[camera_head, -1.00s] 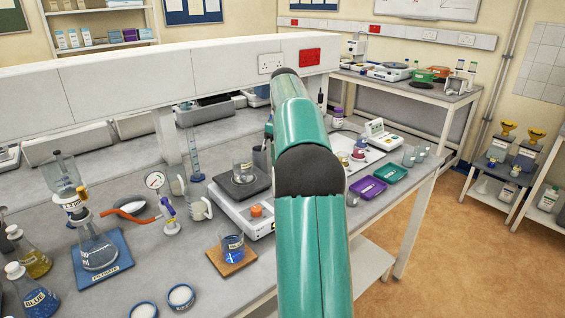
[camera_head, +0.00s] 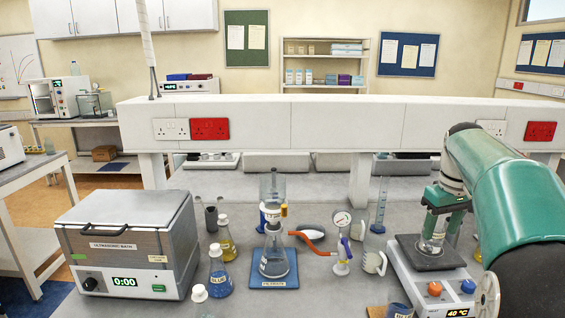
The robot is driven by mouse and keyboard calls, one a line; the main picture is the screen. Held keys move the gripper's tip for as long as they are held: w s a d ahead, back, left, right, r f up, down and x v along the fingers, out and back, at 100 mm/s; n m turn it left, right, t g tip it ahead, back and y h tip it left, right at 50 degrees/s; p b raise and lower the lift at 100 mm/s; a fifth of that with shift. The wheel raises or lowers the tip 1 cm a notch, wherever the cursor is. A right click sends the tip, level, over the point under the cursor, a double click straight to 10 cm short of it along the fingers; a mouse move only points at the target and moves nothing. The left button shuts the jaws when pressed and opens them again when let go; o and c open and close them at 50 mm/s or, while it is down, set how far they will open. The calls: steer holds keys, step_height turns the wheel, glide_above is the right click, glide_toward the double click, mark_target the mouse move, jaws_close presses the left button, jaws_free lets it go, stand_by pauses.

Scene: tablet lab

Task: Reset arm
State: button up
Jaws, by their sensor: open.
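My arm, teal with dark joints, reaches in from the right edge. My gripper (camera_head: 435,226) points down over the hotplate stirrer (camera_head: 410,284) at the right. The gripper is open, with its fingers at a small glass beaker (camera_head: 431,245) that stands on the dark plate. The arm and gripper hide part of the beaker's surroundings; whether the fingers touch the glass I cannot tell. The hotplate's display reads 40 °C.
An ultrasonic bath (camera_head: 135,245) stands at the left of the bench. Flasks, a filtration flask on a blue mat (camera_head: 274,278), a pressure gauge (camera_head: 342,222) and a measuring cylinder (camera_head: 380,207) crowd the middle. A white socket rail (camera_head: 300,125) runs behind.

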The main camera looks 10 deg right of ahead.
steer(key=s+a+t, duration=0.1)
steer(key=s+a, duration=0.3)
steer(key=a, duration=0.4)
steer(key=s+a+t, duration=0.1)
steer(key=s+a, duration=0.4)
steer(key=a, duration=0.4)
steer(key=s+a+f+t, duration=0.2)
steer(key=s+a+f, duration=0.6)
steer(key=s+a, duration=0.2)
steer(key=shift+s+a+f+m, duration=0.2)
steer(key=shift+s+m, duration=0.2)
steer(key=shift+s, duration=0.65)
